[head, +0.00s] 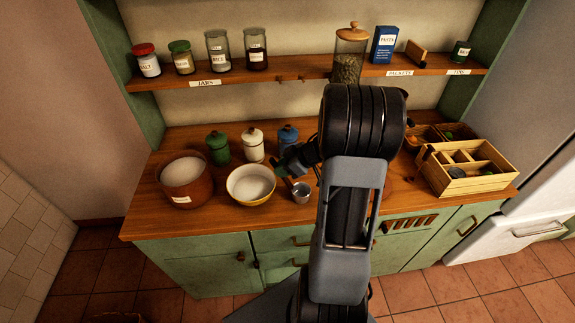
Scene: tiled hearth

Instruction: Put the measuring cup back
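A small metal cup (301,193), which looks like the measuring cup, stands on the wooden counter to the right of the yellow-rimmed bowl. My gripper (283,166) is just above and to the left of the cup, near the bowl's right rim. The fingers are dark and small here, so I cannot tell whether they are open or shut. The cup appears apart from the fingers. My arm covers the middle of the counter right of the cup.
A brown crock (184,196) with pale contents and the bowl (251,199) stand left. Green (218,148), white (253,146) and blue (288,135) canisters stand behind. A divided wooden box (463,181) is right. The shelf (205,83) above holds jars and packets.

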